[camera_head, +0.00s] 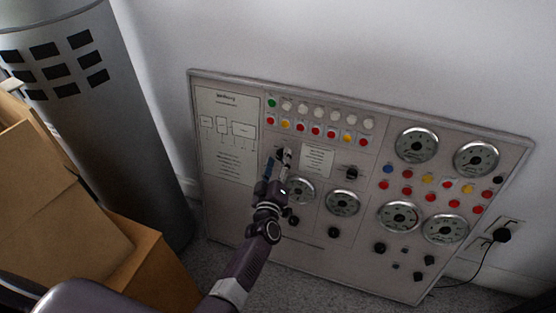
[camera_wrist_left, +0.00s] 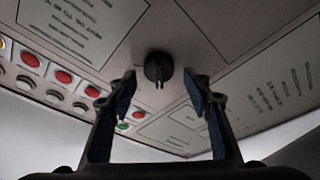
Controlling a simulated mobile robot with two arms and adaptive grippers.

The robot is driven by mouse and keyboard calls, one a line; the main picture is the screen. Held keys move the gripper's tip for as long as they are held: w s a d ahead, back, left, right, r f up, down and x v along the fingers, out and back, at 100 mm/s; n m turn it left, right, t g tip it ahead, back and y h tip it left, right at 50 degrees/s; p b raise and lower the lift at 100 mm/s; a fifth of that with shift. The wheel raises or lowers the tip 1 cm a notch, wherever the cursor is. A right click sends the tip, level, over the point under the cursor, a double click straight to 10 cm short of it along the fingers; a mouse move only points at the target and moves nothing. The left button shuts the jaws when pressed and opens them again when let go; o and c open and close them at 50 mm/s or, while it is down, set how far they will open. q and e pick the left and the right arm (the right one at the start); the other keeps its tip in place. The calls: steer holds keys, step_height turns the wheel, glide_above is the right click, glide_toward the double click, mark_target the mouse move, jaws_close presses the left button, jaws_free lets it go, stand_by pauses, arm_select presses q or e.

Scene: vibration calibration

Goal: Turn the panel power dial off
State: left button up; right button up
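The grey control panel (camera_head: 325,241) leans against the wall. In the left wrist view, a black dial (camera_wrist_left: 158,68) on the panel lies ahead between the fingertips of my left gripper (camera_wrist_left: 160,84). The fingers are spread with a gap on each side of the dial, and nothing is held. In the head view, my left gripper (camera_head: 279,161) is at the panel's upper left part, below the indicator lights, and largely hides this dial. A second black dial (camera_head: 351,172) sits to its right. My right gripper is not in view.
Several gauges, including one just right of my left gripper (camera_head: 299,191), coloured lights and small knobs cover the panel. Cardboard boxes (camera_head: 150,270) and a grey cylinder (camera_head: 120,130) stand at left. A plugged cable (camera_head: 485,262) hangs at the panel's right.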

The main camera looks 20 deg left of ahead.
arm_select(q)
steer(key=shift+s, duration=0.1)
steer(key=s+d, duration=0.1)
steer(key=s, duration=0.6)
steer(key=shift+s+d, duration=0.15)
stand_by(0.5)
